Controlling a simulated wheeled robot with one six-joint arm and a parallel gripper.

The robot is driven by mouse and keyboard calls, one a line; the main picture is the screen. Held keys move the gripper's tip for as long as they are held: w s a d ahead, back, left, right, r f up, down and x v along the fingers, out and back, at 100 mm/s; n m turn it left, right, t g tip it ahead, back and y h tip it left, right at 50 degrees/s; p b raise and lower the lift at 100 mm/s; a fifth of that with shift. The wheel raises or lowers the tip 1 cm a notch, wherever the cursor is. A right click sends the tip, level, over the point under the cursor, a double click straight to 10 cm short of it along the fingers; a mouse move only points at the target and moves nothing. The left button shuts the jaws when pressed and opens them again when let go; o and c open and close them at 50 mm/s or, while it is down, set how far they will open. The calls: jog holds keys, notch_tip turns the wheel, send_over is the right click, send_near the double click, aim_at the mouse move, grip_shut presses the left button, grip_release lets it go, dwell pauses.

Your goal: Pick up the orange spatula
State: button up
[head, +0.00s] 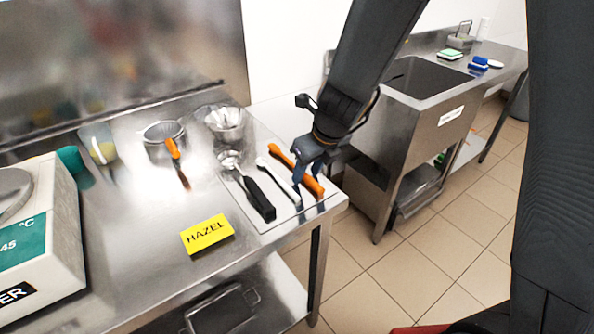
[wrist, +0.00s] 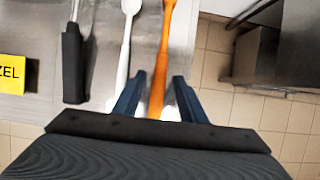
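The orange spatula (head: 296,170) lies at the right end of the steel table (head: 150,250), on a flat tray or mat (head: 240,210). In the wrist view the orange spatula (wrist: 165,50) runs away from me, its near end between my two fingers. My gripper (head: 310,180) is over its near part. In the wrist view my gripper (wrist: 157,85) is open, with a finger on each side of the handle and gaps on both sides. I cannot tell the exact height above the table. The spatula's far end is out of the wrist view.
A white utensil (head: 280,176) lies just left of the spatula, and a black-handled tool (head: 255,195) beyond it. A yellow HAZEL card (head: 207,234), an orange-handled tool (head: 175,155) and a scale (head: 45,245) are further left. The sink unit (head: 420,90) stands right of the table, across a floor gap.

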dwell(0.4)
grip_shut()
